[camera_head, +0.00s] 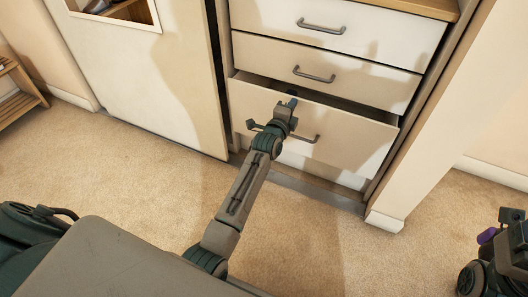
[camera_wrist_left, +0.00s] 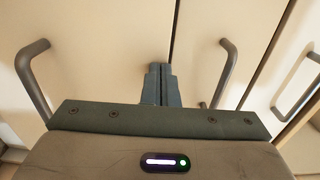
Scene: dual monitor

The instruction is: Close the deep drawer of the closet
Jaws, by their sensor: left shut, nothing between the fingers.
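The deep drawer (camera_head: 355,138) is the lowest large cream drawer of the closet. It stands slightly pulled out, with a dark gap along its top edge. Its grey bar handle (camera_head: 305,138) is partly behind my left arm. My left gripper (camera_head: 291,103) is shut and empty at the drawer's upper front edge; I cannot tell whether it touches. In the left wrist view the shut fingertips (camera_wrist_left: 160,72) point at the front near a panel seam. The drawer's handle (camera_wrist_left: 32,80) is at left there. My right gripper (camera_head: 510,216) is partly visible at the lower right, its jaws unclear.
Two shut drawers, middle (camera_head: 325,72) and upper (camera_head: 345,25), with bar handles, are above. A large cream sliding door panel (camera_head: 150,80) is to the left and a white wall post (camera_head: 430,120) to the right. The carpet (camera_head: 140,170) in front is clear.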

